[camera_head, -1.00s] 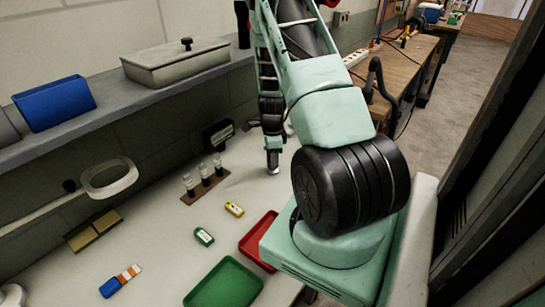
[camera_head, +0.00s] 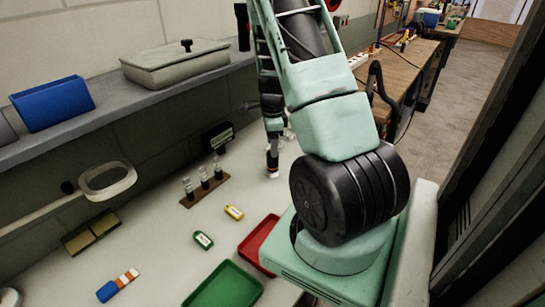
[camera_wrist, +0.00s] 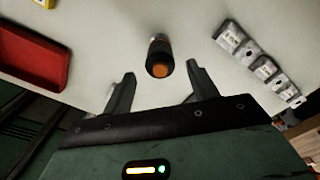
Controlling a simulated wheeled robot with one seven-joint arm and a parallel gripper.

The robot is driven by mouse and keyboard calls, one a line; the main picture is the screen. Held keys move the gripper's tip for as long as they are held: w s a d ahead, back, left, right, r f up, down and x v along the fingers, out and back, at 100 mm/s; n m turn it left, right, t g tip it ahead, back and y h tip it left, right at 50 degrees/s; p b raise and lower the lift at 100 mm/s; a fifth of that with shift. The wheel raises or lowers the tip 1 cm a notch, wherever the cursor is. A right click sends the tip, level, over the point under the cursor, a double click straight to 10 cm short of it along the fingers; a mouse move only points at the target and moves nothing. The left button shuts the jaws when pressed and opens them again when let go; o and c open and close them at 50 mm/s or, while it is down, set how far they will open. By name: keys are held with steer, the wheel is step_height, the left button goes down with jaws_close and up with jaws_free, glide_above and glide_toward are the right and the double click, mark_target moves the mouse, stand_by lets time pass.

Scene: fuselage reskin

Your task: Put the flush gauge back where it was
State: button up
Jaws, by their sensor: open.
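A dark cylinder with an orange end (camera_wrist: 159,58) stands on the pale bench top; it appears to be the flush gauge, though I cannot read any marking. It also shows in the head view below my gripper, as a dark body with an orange band (camera_head: 272,158). In the wrist view my gripper (camera_wrist: 158,82) is open, with a finger on each side. The cylinder sits centred between and just beyond the fingertips, with visible gaps on both sides.
A red tray (camera_head: 249,248), a green tray (camera_head: 210,297), a yellow item (camera_head: 234,213), a green item (camera_head: 203,240) and a blue-orange item (camera_head: 118,286) lie on the bench. A brown rack with dark vials (camera_head: 204,190) stands left of my gripper. Pale blocks (camera_wrist: 263,70) show at right.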

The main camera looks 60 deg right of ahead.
step_height(320, 180, up, 5)
steer(key=shift+f, duration=0.1)
stand_by(0.7)
